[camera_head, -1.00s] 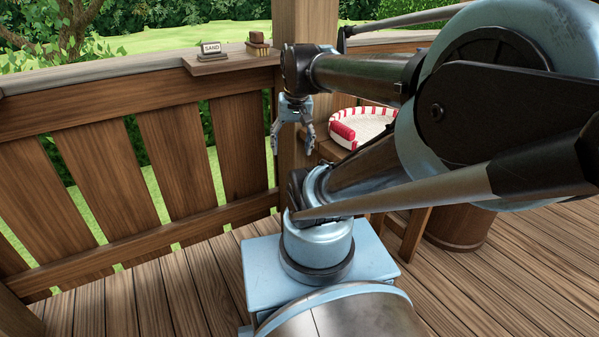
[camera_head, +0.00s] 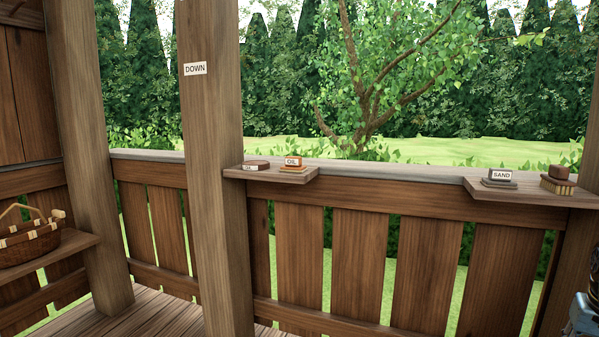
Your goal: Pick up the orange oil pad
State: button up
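An orange-brown block with a white OIL label (camera_head: 293,161) sits on a small ledge (camera_head: 306,179) on the railing, right of the near post. Thin tan layers show under it. A flat, dark reddish-brown round piece (camera_head: 257,165) with a small, unreadable white label lies just left of it on the same ledge. I cannot tell from here which layer of the OIL stack is the pad itself. My gripper is not in view; only a bit of my light blue arm shows at the lower right edge.
A second ledge (camera_head: 530,194) at the right holds a SAND-labelled grey block (camera_head: 500,178) and a brown brush-like block (camera_head: 558,181). A post with a DOWN sign (camera_head: 195,69) stands left of the OIL ledge. A basket (camera_head: 30,240) sits on a left shelf.

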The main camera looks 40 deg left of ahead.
aim_at(292, 163)
jog(key=u, duration=1.85)
